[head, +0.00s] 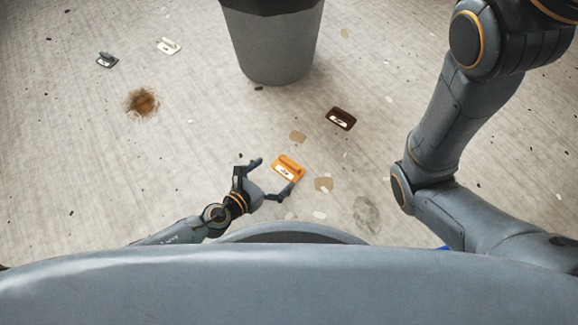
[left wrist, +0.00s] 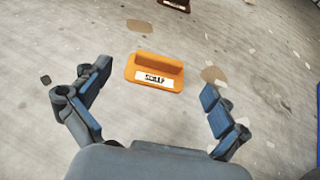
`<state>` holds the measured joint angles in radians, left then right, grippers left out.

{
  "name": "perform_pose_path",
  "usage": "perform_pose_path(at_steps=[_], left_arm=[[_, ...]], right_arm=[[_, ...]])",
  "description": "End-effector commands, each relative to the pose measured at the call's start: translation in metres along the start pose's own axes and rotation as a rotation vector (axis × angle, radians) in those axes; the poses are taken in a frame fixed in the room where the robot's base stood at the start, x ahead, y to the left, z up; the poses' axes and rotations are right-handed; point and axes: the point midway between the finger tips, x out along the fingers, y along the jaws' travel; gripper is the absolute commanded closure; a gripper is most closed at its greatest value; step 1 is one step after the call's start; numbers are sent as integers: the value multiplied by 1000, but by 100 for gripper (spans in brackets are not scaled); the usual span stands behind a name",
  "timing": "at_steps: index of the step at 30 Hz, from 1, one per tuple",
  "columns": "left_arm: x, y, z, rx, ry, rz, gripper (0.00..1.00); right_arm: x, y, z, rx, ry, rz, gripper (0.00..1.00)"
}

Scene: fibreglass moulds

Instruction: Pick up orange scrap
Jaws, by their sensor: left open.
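The orange scrap (head: 287,168) lies on the grey floor and carries a white label. It also shows in the left wrist view (left wrist: 154,72), ahead of and between my open fingers. My left gripper (head: 272,177) is open, with its fingertips pointing at the orange scrap. In the left wrist view my left gripper (left wrist: 156,92) has a finger on each side, and nothing is held between them. Whether a finger touches the scrap cannot be told. My right arm shows at the right of the head view, but its gripper is outside the picture.
A dark brown labelled piece (head: 341,118) lies beyond the orange one. A grey bin (head: 275,45) stands at the top middle. A white piece (head: 168,46) and a dark grey piece (head: 107,60) lie far left, near a brown stain (head: 142,102). The floor between is mostly clear.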

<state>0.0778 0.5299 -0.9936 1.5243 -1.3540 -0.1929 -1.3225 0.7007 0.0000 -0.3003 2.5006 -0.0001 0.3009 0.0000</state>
Motion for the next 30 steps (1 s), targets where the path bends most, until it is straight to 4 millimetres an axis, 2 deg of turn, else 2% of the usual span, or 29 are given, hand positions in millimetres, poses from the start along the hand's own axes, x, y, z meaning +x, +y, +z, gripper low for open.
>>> perform_pose_path(at_steps=[4, 9, 12, 21, 22, 29, 30], left_arm=[[12, -1, -3, -1, -1, 0, 2], [38, -2, -10, -1, -2, 0, 2], [50, -2, -8, -1, -1, 0, 2], [54, -2, -6, -2, 0, 1, 2], [54, -2, -6, -2, 0, 1, 4], [54, -2, -6, -2, 0, 1, 50], [54, -2, -6, -2, 1, 1, 50]], right_arm=[[-6, -1, -2, 0, -1, 0, 60], [-21, -4, -7, 0, -1, 0, 60], [-22, -5, -8, 0, -1, -1, 60], [-22, -5, -8, 0, -1, -1, 60], [-22, -5, -8, 0, -1, -1, 60], [-22, -5, -8, 0, -1, -1, 60], [-22, -5, -8, 0, -1, -1, 60]])
